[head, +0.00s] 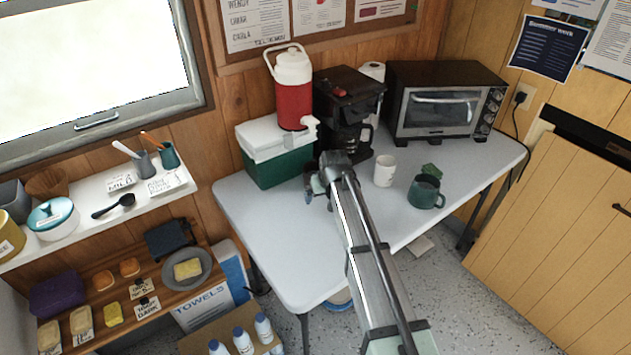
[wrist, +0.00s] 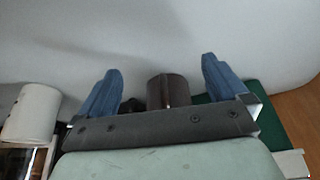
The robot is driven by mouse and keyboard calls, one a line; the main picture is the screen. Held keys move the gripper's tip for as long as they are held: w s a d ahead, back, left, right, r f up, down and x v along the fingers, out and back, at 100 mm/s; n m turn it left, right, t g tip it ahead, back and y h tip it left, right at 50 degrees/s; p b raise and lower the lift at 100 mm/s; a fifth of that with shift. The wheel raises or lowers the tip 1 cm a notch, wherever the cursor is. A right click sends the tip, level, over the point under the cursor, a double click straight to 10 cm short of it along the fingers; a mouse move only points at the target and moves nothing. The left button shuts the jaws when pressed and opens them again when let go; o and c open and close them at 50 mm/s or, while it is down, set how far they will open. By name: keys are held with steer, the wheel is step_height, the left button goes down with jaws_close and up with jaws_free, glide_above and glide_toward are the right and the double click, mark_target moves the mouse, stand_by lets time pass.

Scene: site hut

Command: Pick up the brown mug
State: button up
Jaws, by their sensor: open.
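The brown mug (wrist: 168,90) stands on the white table in the wrist view, with a narrow vertical strip, perhaps its handle, facing the camera. My gripper (wrist: 161,70) is open, one blue finger on each side of the mug with clear gaps. Its lower part is hidden behind the gripper's grey bar. I cannot tell how far the fingers reach along it. In the head view my gripper (head: 318,191) is low over the table in front of the coffee maker. My arm hides the brown mug there.
A white mug (head: 385,170) and a dark green mug (head: 425,192) stand right of my arm; the white one also shows in the wrist view (wrist: 32,112). A green cooler (head: 278,160) is at left, a coffee maker (head: 345,110) behind. The table's front left (head: 270,235) is clear.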

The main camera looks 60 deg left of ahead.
mark_target(312, 168)
steer(key=a, duration=0.1)
steer(key=w+a, duration=0.1)
steer(key=a, duration=0.1)
steer(key=w+a, duration=0.1)
steer(key=a, duration=0.1)
steer(key=shift+a, duration=0.2)
steer(key=a, duration=0.1)
steer(key=w+a, duration=0.1)
steer(key=a, duration=0.2)
steer(key=shift+w+f, duration=0.2)
steer(key=shift+f, duration=0.3)
steer(key=c, duration=1.3)
steer(key=shift+o, duration=0.2)
